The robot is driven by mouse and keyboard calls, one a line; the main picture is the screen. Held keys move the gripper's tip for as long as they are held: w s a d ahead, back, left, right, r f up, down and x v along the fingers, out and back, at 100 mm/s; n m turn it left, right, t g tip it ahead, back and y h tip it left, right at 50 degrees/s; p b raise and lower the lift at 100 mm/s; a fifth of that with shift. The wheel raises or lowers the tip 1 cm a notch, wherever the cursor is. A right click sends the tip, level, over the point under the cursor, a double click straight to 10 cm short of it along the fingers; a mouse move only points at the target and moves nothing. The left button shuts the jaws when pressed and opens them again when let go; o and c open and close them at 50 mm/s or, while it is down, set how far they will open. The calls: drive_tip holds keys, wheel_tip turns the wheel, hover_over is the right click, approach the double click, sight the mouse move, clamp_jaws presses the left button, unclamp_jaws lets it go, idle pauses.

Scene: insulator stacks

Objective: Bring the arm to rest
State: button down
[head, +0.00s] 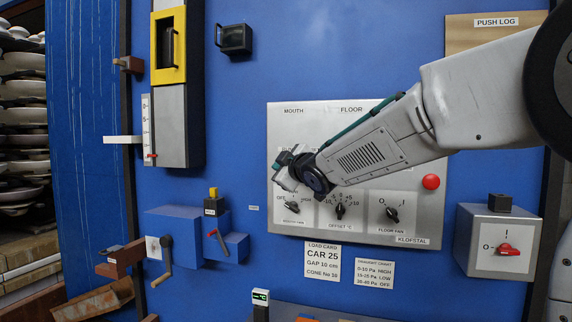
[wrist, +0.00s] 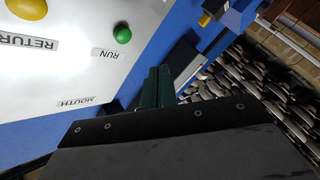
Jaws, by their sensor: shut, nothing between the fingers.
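My arm (head: 375,150) reaches in from the right across the grey control panel (head: 420,220). My gripper (head: 285,168) is in front of the panel's left part, above the leftmost knob, and holds nothing. In the wrist view the dark green fingers (wrist: 157,88) are together and stand clear of the buttons. The arm hides much of the panel's middle and upper right. I cannot tell the gap between gripper and panel in the head view.
The panel carries a left knob (head: 293,207), an offset knob (head: 340,211), a floor fan knob (head: 391,214) and a red button (head: 431,182). The wrist view shows a green RUN button (wrist: 122,34). A switch box (head: 480,225) juts out at right, a crank (head: 165,258) at left.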

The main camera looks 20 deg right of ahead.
idle(0.3)
drive_tip(key=s+d+f+m+g+h, duration=0.2)
drive_tip(key=s+d+f+m+g, duration=0.15)
drive_tip(key=s+f, duration=0.35)
drive_tip(key=s+d+f+m+g+h, duration=0.35)
drive_tip(key=s+f+g, duration=0.2)
drive_tip(key=f, duration=0.25)
drive_tip(key=s+a+f+m+g, duration=0.1)
drive_tip(key=s+f+g, duration=0.1)
drive_tip(key=s, duration=0.9)
drive_tip(key=s+a+f+m+g+y, duration=0.1)
drive_tip(key=s+f+m+g, duration=0.1)
drive_tip(key=s, duration=0.9)
drive_tip(key=s+a+f+m+g+y, duration=0.1)
drive_tip(key=s+f, duration=0.3)
drive_tip(key=s, duration=0.8)
drive_tip(key=shift+a+f+m+g, duration=0.35)
drive_tip(key=shift+m+g, duration=0.05)
drive_tip(key=shift+g, duration=0.5)
drive_tip(key=shift+y, duration=0.25)
